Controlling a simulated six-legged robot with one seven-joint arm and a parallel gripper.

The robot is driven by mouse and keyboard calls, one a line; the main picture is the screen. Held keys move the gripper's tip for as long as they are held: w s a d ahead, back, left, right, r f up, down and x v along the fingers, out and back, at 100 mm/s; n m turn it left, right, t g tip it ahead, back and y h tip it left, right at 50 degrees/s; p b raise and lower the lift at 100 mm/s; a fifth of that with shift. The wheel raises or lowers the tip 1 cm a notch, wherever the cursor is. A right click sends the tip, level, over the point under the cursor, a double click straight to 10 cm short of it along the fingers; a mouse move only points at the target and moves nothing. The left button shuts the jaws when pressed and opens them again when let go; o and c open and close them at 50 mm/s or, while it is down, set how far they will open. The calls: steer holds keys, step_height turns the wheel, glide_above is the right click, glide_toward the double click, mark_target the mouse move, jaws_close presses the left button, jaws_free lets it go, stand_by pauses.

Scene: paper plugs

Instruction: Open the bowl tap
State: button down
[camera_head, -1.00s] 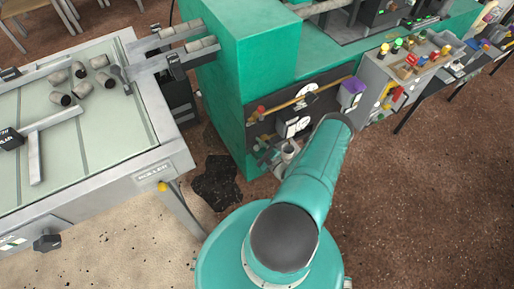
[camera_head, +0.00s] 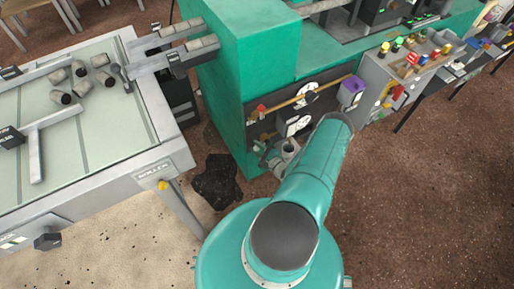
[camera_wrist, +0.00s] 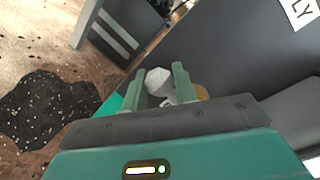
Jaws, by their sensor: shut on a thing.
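In the wrist view the two green fingers of my gripper (camera_wrist: 164,86) stand on either side of a pale faceted piece (camera_wrist: 158,80), which looks like the handle of the bowl tap. The fingers are closed on it. A brass-coloured round part (camera_wrist: 202,92) shows just behind the right finger. In the head view my gripper (camera_head: 273,158) is low against the dark front panel (camera_head: 322,92) of the green machine. My arm hides part of it there, and the tap cannot be made out clearly.
The green machine (camera_head: 240,55) carries a brass pipe (camera_head: 308,96), a red knob (camera_head: 261,108) and a purple box (camera_head: 350,90). A roller table (camera_head: 105,190) with several grey plugs stands left. A dark patch (camera_head: 217,182) lies on the floor. Open floor lies right.

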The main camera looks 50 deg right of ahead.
steer(key=c, duration=1.1)
jaws_free()
steer(key=shift+c, duration=0.2)
steer(key=s+a, duration=0.1)
steer(key=s, duration=1.2)
steer(key=shift+s+r, duration=0.35)
steer(key=shift+s, duration=0.05)
steer(key=shift+a, duration=0.1)
